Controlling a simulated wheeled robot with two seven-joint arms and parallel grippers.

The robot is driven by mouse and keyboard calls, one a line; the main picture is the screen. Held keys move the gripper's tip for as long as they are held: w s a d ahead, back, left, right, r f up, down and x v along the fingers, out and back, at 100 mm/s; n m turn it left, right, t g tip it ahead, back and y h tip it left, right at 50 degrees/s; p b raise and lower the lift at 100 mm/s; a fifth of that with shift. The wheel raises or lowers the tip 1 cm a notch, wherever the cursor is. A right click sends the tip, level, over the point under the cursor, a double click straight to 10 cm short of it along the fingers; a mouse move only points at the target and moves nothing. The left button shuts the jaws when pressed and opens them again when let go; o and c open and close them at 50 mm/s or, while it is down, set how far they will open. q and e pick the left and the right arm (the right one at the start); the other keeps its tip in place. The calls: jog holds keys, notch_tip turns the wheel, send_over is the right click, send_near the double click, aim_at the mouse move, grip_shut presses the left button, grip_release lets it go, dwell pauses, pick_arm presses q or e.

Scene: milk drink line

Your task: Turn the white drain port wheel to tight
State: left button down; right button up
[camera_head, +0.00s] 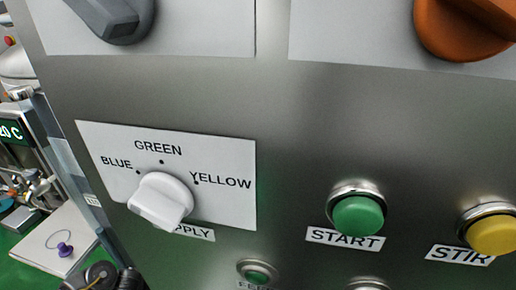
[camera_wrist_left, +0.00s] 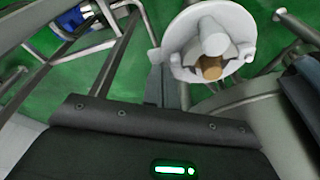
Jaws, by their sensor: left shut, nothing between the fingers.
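In the left wrist view, a white round wheel-like part (camera_wrist_left: 240,40) with a rounded white hub and a tan piece at its centre stands at the upper right. It looks like the drain port wheel. The dark body of my left gripper (camera_wrist_left: 150,128), with a lit green bar, fills the bottom of that view. The gripper is shut and empty; I cannot make out its fingertips. The white part appears beyond the dark body, and I cannot tell whether they touch. No tight mark is readable. My right gripper is in neither view.
A steel panel fills the head view, with a white supply knob (camera_head: 161,200), a green START button (camera_head: 358,216), a yellow STIR button (camera_head: 492,235), a grey knob (camera_head: 112,20) and an orange knob (camera_head: 462,28). Metal pipes (camera_wrist_left: 112,60) surround the white part over a green floor.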

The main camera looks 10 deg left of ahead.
pick_arm(q)
jog(key=shift+f, duration=0.4)
jog(key=shift+w+d, duration=0.15)
jog(key=shift+w, duration=0.1)
dwell(0.4)
jog(key=shift+r, duration=0.1)
jog(key=shift+w+a+p, duration=0.3)
jog(key=shift+a+p, duration=0.15)
jog(key=shift+p, duration=0.6)
jog(key=shift+a, duration=0.1)
jog(key=shift+s+a+p, duration=0.2)
jog(key=shift+s+p, duration=0.1)
